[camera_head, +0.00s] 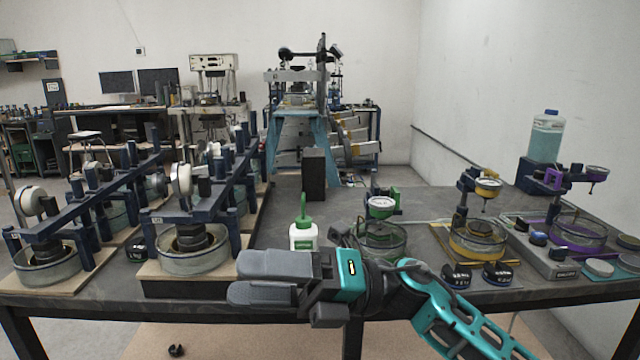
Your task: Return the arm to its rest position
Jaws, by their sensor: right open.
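My right arm (462,322), teal and dark grey, comes in from the lower right and reaches toward the middle of the picture. My right gripper (245,281) points left, low in front of the table's front edge. Its grey fingers show one above the other, and I see nothing held between them. The gripper and wrist hide part of the table edge. My left gripper is not in view.
A dark table (345,205) carries lever frames (232,185) at left, a white bottle with a green cap (303,238) just behind my gripper, and green, yellow (478,240) and purple dial devices at right. A small black object (176,350) lies on the floor.

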